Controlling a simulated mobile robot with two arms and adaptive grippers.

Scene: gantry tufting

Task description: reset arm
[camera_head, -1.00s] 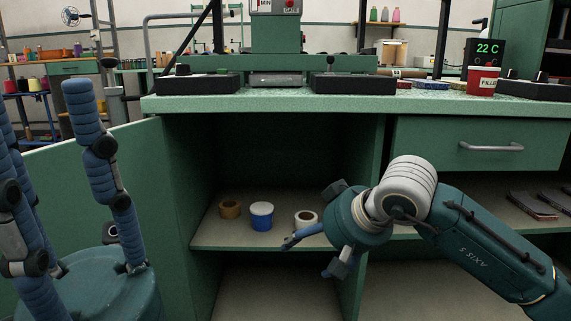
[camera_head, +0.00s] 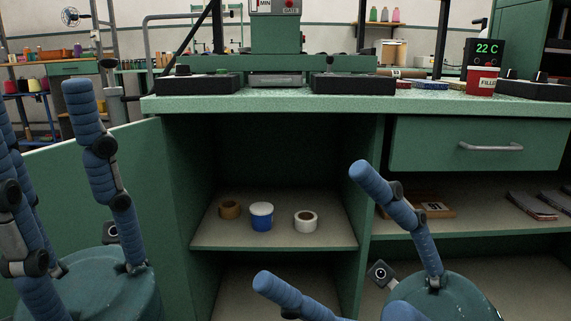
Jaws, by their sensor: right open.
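My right gripper (camera_head: 311,226) is at the lower right, large in the picture, with its blue fingers spread wide and nothing between them. It is in front of the cabinet, and its lower finger is cut by the bottom edge. My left gripper (camera_head: 40,110) is at the left edge, its blue fingers upright and apart, with no object visible between them. Part of it is cut off by the frame.
An open green door (camera_head: 110,165) is behind my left gripper. A closed drawer (camera_head: 480,146) and a shelf with dark flat items (camera_head: 535,205) are at the right.

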